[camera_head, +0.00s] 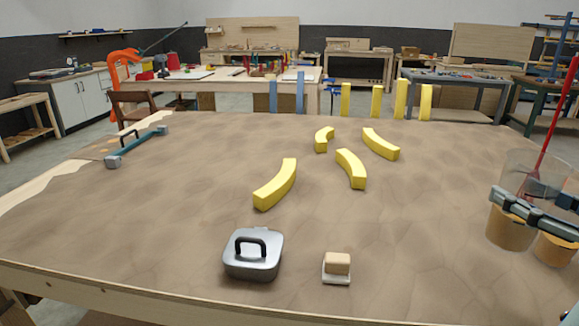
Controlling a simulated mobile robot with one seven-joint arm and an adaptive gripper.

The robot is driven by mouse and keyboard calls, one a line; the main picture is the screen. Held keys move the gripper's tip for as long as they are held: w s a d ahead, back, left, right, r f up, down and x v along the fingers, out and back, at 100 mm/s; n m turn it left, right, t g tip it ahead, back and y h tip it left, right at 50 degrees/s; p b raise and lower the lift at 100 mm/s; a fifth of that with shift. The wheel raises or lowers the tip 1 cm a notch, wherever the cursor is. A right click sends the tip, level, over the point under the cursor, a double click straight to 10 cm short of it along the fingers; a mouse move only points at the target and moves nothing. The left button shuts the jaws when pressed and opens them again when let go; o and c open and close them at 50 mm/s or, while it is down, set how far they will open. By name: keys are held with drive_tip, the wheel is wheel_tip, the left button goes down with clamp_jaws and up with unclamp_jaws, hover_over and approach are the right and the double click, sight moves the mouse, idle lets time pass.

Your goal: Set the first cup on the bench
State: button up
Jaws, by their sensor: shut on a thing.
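A tan cup (508,232) is at the right, with my gripper (522,210) across its upper part. My gripper, grey and dark, comes in from the right edge and is shut on this cup; its fingertips are partly hidden. A second tan cup (557,250) is just right of and below the first, partly cut by the frame edge. I cannot tell whether the held cup touches the surface under it. The bench (400,245) has a brown, mottled top and a light wooden edge.
Several yellow curved blocks (276,184) lie mid-bench. A grey lidded box (253,255) and a small tan-and-white block (337,267) are near the front edge. A teal bar clamp (137,146) lies far left. A clear container (533,168) stands behind the cups. The front right-centre is clear.

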drive_tip(key=shift+w+a+f, duration=0.1)
drive_tip(key=shift+a+f, duration=0.05)
drive_tip(key=shift+a, duration=0.15)
drive_tip(key=shift+w+d+f+b, duration=0.2)
drive_tip(key=shift+w+f+b, duration=1.05)
drive_tip(key=shift+w+f, duration=2.1)
drive_tip(key=shift+w+d+f+b, duration=0.15)
drive_tip(key=shift+w+f+b, duration=1.05)
drive_tip(key=shift+w+f, duration=2.1)
drive_tip(key=shift+w+r, duration=0.2)
drive_tip(key=shift+f, duration=0.1)
drive_tip(key=o, duration=0.9)
drive_tip(key=shift+c, duration=0.2)
